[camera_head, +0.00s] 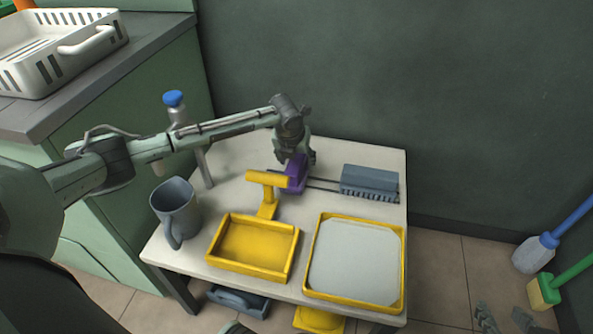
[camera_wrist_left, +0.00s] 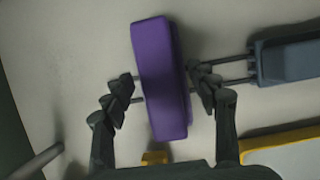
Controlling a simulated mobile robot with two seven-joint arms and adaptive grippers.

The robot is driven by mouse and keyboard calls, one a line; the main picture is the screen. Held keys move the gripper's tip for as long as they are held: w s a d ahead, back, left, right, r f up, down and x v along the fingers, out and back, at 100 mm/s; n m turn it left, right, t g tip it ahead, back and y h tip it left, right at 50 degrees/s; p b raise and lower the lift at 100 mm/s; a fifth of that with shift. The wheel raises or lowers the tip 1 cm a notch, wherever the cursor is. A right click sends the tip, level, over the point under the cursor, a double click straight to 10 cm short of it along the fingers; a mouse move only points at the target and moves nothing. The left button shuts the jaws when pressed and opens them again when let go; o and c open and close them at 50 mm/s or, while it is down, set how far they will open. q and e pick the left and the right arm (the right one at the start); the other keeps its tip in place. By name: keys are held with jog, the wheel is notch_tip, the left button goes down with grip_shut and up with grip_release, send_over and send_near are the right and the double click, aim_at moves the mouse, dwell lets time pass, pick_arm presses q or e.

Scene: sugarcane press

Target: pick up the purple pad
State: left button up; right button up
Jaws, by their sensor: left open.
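The purple pad (camera_head: 297,174) is on the white table, partly hidden by my left gripper and a yellow T-shaped piece in the head view. In the left wrist view the pad (camera_wrist_left: 164,70) is a long purple block lying between the two fingers. My left gripper (camera_head: 293,158) is open and points down at the pad, one finger on each side of it. The right finger is close to the pad's side; whether it touches is unclear. My right gripper (camera_head: 506,318) shows at the bottom right edge, fingers apart, empty and away from the table.
A grey brush (camera_head: 369,181) on rods is right of the pad. The yellow T-shaped piece (camera_head: 268,179) stands in front. A yellow tray (camera_head: 291,263), a yellow-framed grey tray (camera_head: 401,271) and a grey mug (camera_head: 176,207) fill the front. A blue-topped post (camera_head: 173,98) stands back left.

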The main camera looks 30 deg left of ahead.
aim_at(297, 158)
pick_arm(q)
jog(key=shift+c, duration=0.4)
pick_arm(e)
jog(key=shift+r, duration=0.1)
pick_arm(q)
grip_shut()
jog(key=shift+r, duration=0.1)
notch_tip(297, 158, up, 10)
jog(key=shift+f+p, duration=0.1)
jog(key=shift+p, duration=0.75)
pick_arm(e)
jog(key=s+d+f+g+h, duration=0.1)
jog(key=s+d+f+g, duration=0.3)
jog(key=s+d, duration=0.1)
jog(key=shift+s+d+m+h, duration=0.4)
jog(key=shift+s, duration=0.3)
pick_arm(q)
jog(key=shift+w, duration=0.1)
